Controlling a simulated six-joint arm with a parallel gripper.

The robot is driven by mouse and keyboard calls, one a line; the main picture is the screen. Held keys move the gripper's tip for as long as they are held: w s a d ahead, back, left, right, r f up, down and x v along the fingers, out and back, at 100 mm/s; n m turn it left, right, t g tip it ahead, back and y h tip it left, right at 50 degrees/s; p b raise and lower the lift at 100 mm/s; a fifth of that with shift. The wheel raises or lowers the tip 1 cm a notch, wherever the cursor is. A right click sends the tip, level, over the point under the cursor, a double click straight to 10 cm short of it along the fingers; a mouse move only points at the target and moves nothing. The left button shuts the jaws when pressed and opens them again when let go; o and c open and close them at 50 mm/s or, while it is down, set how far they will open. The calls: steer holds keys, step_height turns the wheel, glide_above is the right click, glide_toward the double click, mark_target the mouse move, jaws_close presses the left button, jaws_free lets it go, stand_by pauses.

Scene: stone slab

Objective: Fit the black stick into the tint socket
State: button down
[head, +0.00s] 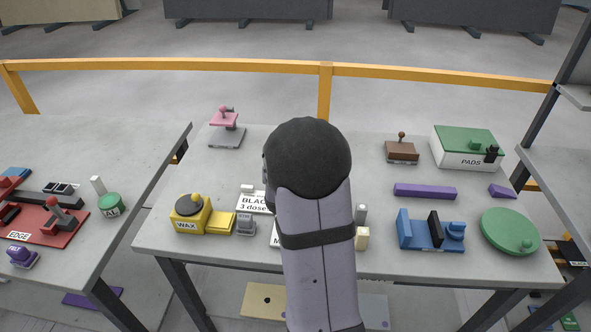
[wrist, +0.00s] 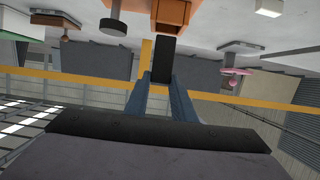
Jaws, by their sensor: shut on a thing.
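In the wrist view my gripper (wrist: 161,78) has its two blue fingers closed on the black stick (wrist: 163,60). The stick points away from the fingers toward an orange block (wrist: 172,12) at the top edge. Stick and block overlap in this view, and I cannot tell whether they touch or whether the stick is in an opening. No label shows on the orange block, so I cannot tell if it is the tint socket. In the head view my arm hides the gripper, the stick and the orange block.
A card marked "BLACK 3 dose" (head: 252,203) lies left of my arm, near a yellow WAX box (head: 190,215). A pink stamp (head: 224,119), brown stamp (head: 402,150), PADS box (head: 462,161), blue holder (head: 415,241) and green disc (head: 505,228) stand around.

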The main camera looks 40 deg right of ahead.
steer(key=shift+f, duration=2.05)
steer(key=shift+f, duration=0.15)
steer(key=shift+f, duration=0.15)
steer(key=c, duration=1.5)
jaws_free()
steer(key=shift+r, duration=0.3)
steer(key=shift+b+v, duration=0.55)
steer(key=shift+v, duration=3.2)
steer(key=shift+a+f, duration=0.1)
steer(key=shift+f, duration=0.05)
